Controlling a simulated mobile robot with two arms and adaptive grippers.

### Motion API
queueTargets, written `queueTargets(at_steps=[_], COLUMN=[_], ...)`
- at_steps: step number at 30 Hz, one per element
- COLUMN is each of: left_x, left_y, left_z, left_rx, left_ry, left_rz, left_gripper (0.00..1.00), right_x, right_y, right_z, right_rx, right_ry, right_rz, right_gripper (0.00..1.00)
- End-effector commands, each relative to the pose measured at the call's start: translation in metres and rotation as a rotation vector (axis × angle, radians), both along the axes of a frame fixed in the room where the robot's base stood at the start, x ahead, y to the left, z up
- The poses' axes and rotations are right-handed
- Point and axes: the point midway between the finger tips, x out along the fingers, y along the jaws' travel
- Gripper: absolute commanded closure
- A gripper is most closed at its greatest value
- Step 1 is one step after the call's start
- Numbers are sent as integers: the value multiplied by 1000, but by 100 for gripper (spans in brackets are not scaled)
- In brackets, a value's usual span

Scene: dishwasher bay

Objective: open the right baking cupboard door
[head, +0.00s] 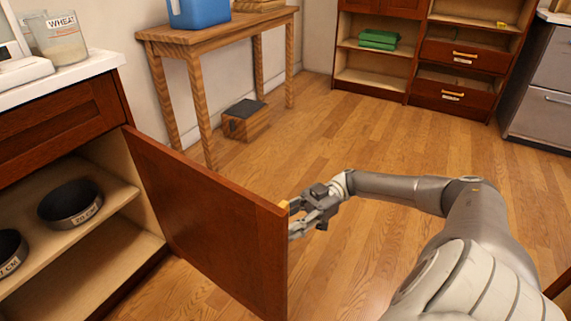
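The wooden cupboard door (208,222) stands swung out from the cabinet at the left, its hinge side at the cabinet's right end. A small yellow handle (284,206) shows at the door's outer edge, on its far face. My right gripper (294,221) is beside that edge, its fingers close to the handle. I cannot tell whether the fingers are closed on the handle, as the door hides part of them. Inside the cupboard, round dark baking tins (70,204) sit on the shelf (118,192). My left gripper is not in view.
A wooden side table (215,32) with a blue container (198,12) stands behind the door. A small wooden step box (246,121) is on the floor beneath it. Shelves with drawers (465,55) stand at the back right. The floor (330,120) between is clear.

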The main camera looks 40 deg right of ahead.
Motion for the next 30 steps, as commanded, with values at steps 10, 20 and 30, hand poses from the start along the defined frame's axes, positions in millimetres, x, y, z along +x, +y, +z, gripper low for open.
queueTargets(at_steps=[10,20,30], left_x=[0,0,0], left_y=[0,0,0], left_z=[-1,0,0], left_rx=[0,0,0], left_ry=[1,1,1], left_rz=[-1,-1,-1], left_gripper=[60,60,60], right_x=[-2,-6,-8], right_y=[-28,-67,-75], right_z=[0,0,0], right_rx=[0,0,0], right_ry=[-1,-1,1], right_rz=[-4,-2,0], right_gripper=[64,64,64])
